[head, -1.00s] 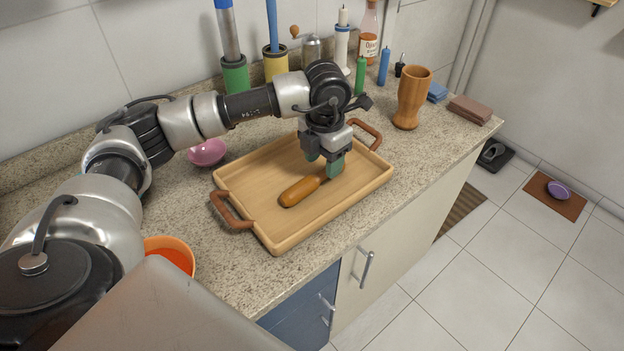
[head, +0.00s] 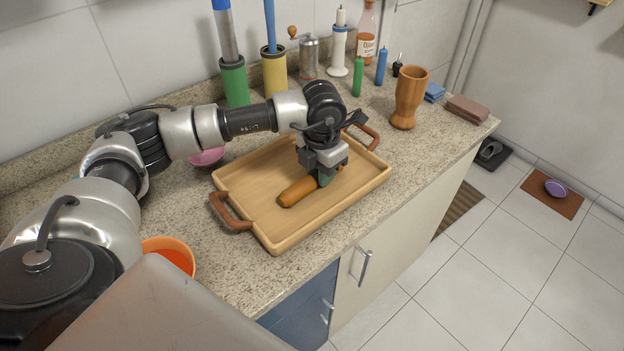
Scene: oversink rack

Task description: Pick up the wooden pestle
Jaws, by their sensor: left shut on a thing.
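The wooden pestle (head: 298,192) lies in the wooden tray (head: 262,231), its thick end toward the lower left. My left gripper (head: 325,178) points down over the tray and is shut on the pestle near its right end. The fingers and wrist hide part of that end. I cannot tell whether the pestle touches the tray floor. My right gripper is not in view.
The tray has brown handles at both ends. A pink bowl (head: 207,157) is partly behind my arm. An orange bowl (head: 170,254) stands lower left. A wooden cup (head: 409,98), candles and bottles line the back.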

